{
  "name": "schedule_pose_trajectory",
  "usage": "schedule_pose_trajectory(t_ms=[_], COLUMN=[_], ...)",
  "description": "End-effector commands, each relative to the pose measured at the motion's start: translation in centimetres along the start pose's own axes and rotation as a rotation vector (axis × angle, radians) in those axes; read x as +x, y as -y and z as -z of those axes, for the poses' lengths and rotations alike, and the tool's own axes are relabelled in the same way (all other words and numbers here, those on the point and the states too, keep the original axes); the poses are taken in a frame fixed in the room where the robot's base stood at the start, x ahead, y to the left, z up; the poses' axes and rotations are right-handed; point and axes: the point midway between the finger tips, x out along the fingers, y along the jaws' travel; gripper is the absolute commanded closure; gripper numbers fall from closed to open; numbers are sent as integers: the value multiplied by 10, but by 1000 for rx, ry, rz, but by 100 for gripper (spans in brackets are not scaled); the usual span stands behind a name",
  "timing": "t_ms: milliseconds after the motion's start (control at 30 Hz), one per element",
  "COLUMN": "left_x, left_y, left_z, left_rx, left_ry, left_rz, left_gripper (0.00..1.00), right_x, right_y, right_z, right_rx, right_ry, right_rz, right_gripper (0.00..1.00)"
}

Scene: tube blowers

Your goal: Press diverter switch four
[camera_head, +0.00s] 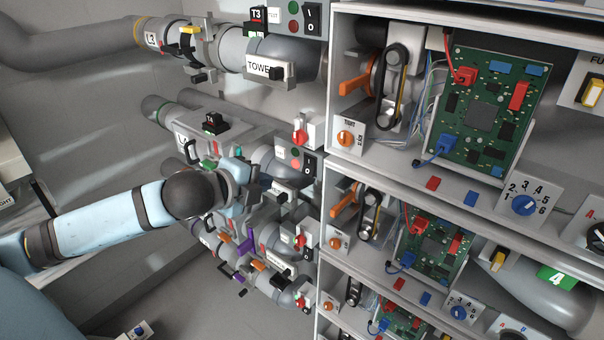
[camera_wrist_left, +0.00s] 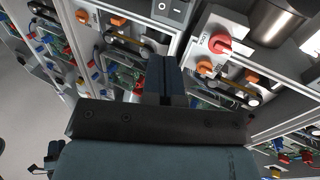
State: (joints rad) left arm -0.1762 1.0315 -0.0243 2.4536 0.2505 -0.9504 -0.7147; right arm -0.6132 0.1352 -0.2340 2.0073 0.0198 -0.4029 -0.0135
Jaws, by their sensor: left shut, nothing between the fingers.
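My left gripper (camera_head: 262,182) reaches in from the left among the pipes, its fingers shut and empty. Its shut fingers (camera_wrist_left: 166,78) also show in the left wrist view. A black rocker switch (camera_head: 309,165) sits on a grey panel just right of the gripper; a gap appears to separate them. Another black rocker switch (camera_head: 312,18) is on the panel above. The left wrist view shows a rocker switch (camera_wrist_left: 168,10) beyond the fingertips. I cannot tell which switch is diverter switch four; no number on these is readable. My right gripper is not in view.
Shelves with circuit boards (camera_head: 485,115), belts (camera_head: 388,85) and dials (camera_head: 526,204) fill the right side. A red rotary switch (camera_wrist_left: 218,43) stands right of the fingers. Pipes (camera_head: 75,42) crowd the upper left.

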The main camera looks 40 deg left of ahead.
Motion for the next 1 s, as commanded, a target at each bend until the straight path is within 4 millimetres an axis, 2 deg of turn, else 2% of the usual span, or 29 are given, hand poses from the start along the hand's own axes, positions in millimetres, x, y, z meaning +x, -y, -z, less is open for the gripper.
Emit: schedule_pose_trajectory(t_ms=[167, 500, 700, 833, 1000], left_x=[18, 88, 120, 132, 137], left_y=[2, 1, 1, 0, 0], left_z=[0, 0, 1, 0, 0], left_rx=[-4, -5, -3, -2, 0], left_ry=[0, 0, -1, -1, -1], left_rz=[3, 1, 1, 0, 0], left_gripper=[100, 100, 100, 100, 100], right_x=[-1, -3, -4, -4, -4], right_y=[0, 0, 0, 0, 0], right_z=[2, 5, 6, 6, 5], right_rx=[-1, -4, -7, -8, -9], right_ry=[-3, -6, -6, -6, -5], right_rz=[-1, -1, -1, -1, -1], right_gripper=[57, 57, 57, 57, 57])
